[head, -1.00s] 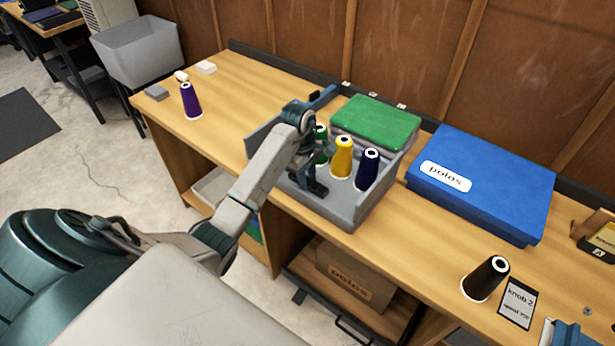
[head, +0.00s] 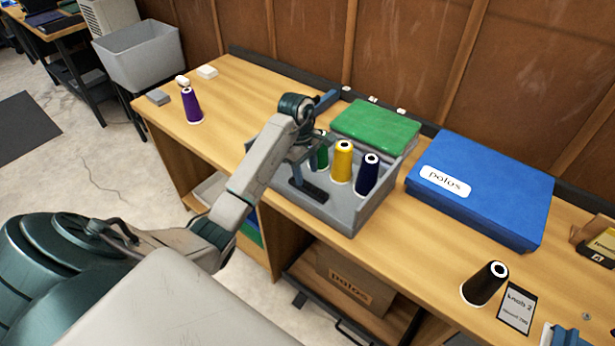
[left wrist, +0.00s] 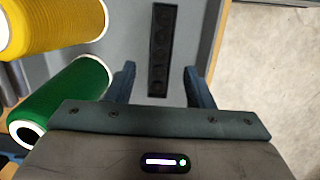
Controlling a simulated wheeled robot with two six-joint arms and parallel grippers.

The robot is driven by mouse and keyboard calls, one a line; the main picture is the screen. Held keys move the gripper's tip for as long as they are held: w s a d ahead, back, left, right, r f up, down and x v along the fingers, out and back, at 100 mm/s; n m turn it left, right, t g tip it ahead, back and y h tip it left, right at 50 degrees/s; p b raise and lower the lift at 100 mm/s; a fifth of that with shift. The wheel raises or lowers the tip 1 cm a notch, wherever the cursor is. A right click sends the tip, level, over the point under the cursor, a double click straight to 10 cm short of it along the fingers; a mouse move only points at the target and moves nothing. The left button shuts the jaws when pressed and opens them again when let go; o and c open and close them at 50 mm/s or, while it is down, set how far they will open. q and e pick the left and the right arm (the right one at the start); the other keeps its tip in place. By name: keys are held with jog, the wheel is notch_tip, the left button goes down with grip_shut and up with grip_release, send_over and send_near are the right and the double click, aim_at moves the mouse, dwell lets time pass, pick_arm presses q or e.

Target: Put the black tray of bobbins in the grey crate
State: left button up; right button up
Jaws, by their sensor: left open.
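The black tray of bobbins (head: 314,190) is a small dark strip lying on the floor of a grey open bin on the bench (head: 345,214). In the left wrist view the tray (left wrist: 160,45) shows several round wells in a row. My left gripper (head: 306,172) is open above the bin, its fingers on either side of the tray's near end in the wrist view. I cannot tell the exact gap in height. A grey crate (head: 143,58) stands at the far left beyond the bench end. My right gripper is not in view.
Green (head: 321,155), yellow (head: 342,160) and dark blue (head: 366,174) thread cones stand in the bin close beside my gripper. A green box (head: 376,124) is behind, a blue box (head: 480,190) to the right. A purple cone (head: 192,106) stands on the bench's left end.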

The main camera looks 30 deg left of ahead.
pick_arm(q)
notch_tip(320, 180, up, 8)
jog(key=a+p, duration=0.1)
jog(key=p, duration=0.4)
jog(key=shift+f+p, duration=0.25)
jog(key=shift+p, duration=0.1)
